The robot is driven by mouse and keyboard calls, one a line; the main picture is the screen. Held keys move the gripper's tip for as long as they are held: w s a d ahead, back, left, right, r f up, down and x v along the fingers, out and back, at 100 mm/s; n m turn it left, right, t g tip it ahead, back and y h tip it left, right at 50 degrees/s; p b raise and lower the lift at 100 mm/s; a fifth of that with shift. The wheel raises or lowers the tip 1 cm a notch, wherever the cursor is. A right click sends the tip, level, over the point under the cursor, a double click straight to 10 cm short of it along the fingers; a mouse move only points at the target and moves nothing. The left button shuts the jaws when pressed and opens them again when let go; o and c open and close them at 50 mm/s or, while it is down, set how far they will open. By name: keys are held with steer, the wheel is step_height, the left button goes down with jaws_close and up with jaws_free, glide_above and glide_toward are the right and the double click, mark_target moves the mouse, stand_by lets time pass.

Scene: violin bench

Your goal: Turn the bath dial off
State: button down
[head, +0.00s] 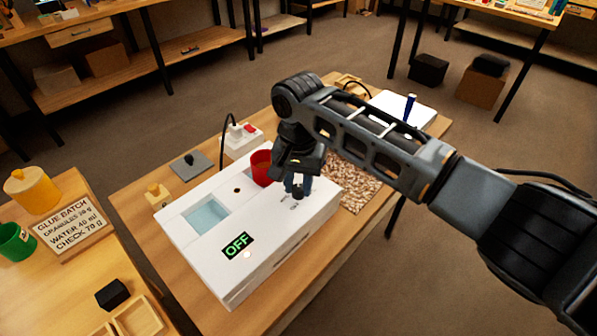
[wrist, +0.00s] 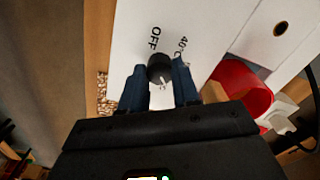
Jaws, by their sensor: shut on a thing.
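The white bath (head: 285,232) stands on a wooden bench, with a pale blue water well (head: 207,213) in its top. Its small display (head: 237,245) reads OFF in green. The black dial (wrist: 160,66) sits on the bath's top beside printed OFF (wrist: 155,38) and 40°C (wrist: 186,46) marks. My gripper (wrist: 160,80) is shut on the dial, one blue finger on each side. A light line shows on the dial, but I cannot tell which mark it points to. In the head view my gripper (head: 298,186) largely hides the dial.
A red cup (head: 261,168) stands beside my gripper. A white power strip (head: 243,140) with a red switch and cable lies behind the bath. A granule-covered patch (head: 355,185) is to the right. A yellow jar (head: 32,190) and sign (head: 70,228) stand on the left table.

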steer(key=shift+n+p, duration=1.1)
steer(key=n, duration=1.4)
steer(key=shift+n, duration=0.3)
steer(key=n, duration=1.2)
steer(key=shift+s+n+b, duration=0.1)
steer(key=shift+n+b, duration=0.25)
steer(key=shift+n, duration=1.75)
